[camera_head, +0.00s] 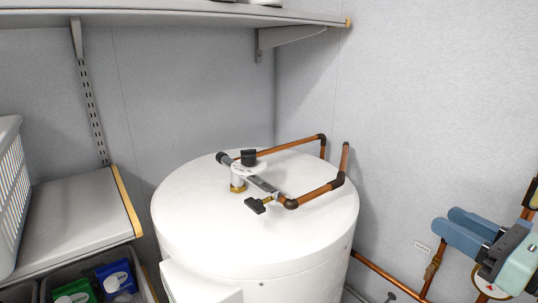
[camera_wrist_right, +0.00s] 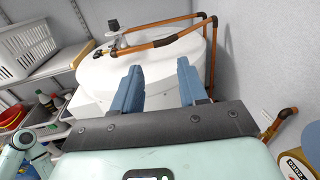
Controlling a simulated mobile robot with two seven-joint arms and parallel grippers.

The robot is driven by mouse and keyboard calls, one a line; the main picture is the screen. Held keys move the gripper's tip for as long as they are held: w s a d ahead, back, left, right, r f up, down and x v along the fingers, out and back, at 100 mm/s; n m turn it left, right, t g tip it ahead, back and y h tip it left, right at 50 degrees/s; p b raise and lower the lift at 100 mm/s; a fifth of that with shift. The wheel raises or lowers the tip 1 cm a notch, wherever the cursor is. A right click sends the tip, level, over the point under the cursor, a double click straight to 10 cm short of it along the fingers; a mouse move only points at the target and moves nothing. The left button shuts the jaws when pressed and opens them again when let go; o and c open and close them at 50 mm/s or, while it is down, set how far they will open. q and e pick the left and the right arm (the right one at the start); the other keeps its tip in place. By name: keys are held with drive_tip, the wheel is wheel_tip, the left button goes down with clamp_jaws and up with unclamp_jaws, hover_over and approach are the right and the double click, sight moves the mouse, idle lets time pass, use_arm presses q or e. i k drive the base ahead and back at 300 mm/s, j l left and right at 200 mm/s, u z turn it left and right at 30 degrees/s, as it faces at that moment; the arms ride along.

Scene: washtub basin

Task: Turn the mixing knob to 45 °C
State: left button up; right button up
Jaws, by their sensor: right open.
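The mixing knob (camera_head: 248,157) is a black knob on a pale round dial, on a valve standing on top of a white water tank (camera_head: 190,210). In the right wrist view the knob (camera_wrist_right: 114,25) shows small at the top. The dial markings are too small to read. A black lever handle (camera_head: 255,206) sits in front of the valve. My right gripper (camera_head: 462,230) has blue fingers and is at the right edge, well apart from the knob. In the wrist view its fingers (camera_wrist_right: 160,85) are open with nothing between them.
Copper pipes (camera_head: 318,194) run from the valve across the tank top and down the right. A shelf (camera_head: 180,14) hangs above. A lower shelf (camera_head: 75,220) with a white basket (camera_head: 10,190) stands at the left. The space above the tank's front is clear.

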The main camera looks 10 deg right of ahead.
sight(248, 156)
drive_tip(key=l+u, duration=0.3)
drive_tip(key=u, duration=0.15)
drive_tip(key=i+l+u, duration=0.1)
drive_tip(key=l+u, duration=0.2)
drive_tip(key=u, duration=0.15)
drive_tip(key=l+u, duration=0.3)
drive_tip(key=u, duration=0.15)
drive_tip(key=k+l+u, duration=0.1)
drive_tip(key=l+u, duration=0.15)
drive_tip(key=u, duration=0.2)
